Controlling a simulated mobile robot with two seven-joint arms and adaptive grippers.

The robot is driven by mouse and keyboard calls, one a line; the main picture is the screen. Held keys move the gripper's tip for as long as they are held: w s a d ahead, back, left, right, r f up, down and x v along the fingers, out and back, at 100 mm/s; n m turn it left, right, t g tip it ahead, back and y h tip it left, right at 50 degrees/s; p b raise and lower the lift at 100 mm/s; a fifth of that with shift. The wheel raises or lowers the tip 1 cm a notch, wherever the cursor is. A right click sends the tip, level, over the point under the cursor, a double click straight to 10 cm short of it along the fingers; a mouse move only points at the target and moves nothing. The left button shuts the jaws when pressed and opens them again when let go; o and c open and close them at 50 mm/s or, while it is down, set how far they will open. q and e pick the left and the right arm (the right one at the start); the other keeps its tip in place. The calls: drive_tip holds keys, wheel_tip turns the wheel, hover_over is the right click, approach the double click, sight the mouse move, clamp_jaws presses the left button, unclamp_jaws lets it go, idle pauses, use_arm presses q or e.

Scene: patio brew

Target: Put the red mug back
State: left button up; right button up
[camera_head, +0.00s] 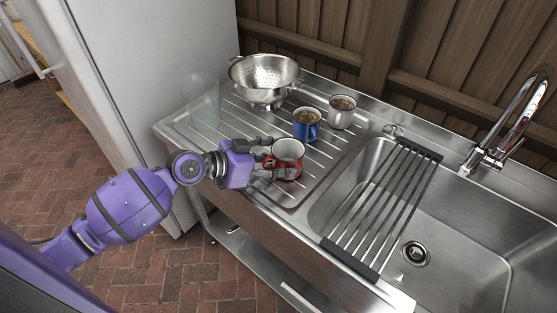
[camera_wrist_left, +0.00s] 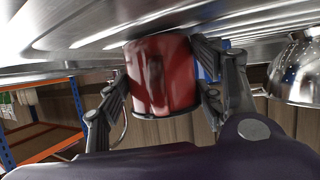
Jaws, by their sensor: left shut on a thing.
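The red mug (camera_head: 288,156) is upright at the front of the ribbed steel drainboard (camera_head: 232,138), with a pale inside. My left gripper (camera_head: 272,158) is shut on the red mug from its left side. In the left wrist view the red mug (camera_wrist_left: 161,76) sits between the two fingers of my left gripper (camera_wrist_left: 160,95), against or very close to the ribbed steel surface. I cannot tell whether its base touches the drainboard. My right gripper is in neither view.
A blue mug (camera_head: 307,125) and a light grey mug (camera_head: 341,113), both with brown contents, stand behind the red mug. A steel colander (camera_head: 264,82) and a clear glass (camera_head: 201,98) stand at the back left. A roll-up rack (camera_head: 385,207) spans the sink (camera_head: 450,222) at right.

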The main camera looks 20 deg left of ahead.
use_arm(q)
drive_tip(key=shift+f, duration=0.25)
drive_tip(key=o, duration=1.6)
drive_tip(key=shift+r, duration=0.1)
drive_tip(key=shift+c, duration=0.2)
drive_tip(key=shift+r, duration=0.1)
drive_tip(key=shift+r, duration=0.25)
drive_tip(key=v, duration=0.3)
drive_tip(key=b+v, duration=0.1)
drive_tip(key=v, duration=0.7)
drive_tip(key=shift+s+f+b, duration=0.1)
drive_tip(key=shift+f+b, duration=0.2)
drive_tip(key=shift+s+a+r, duration=0.25)
drive_tip(key=shift+s+r, duration=0.05)
drive_tip(key=shift+r, duration=0.05)
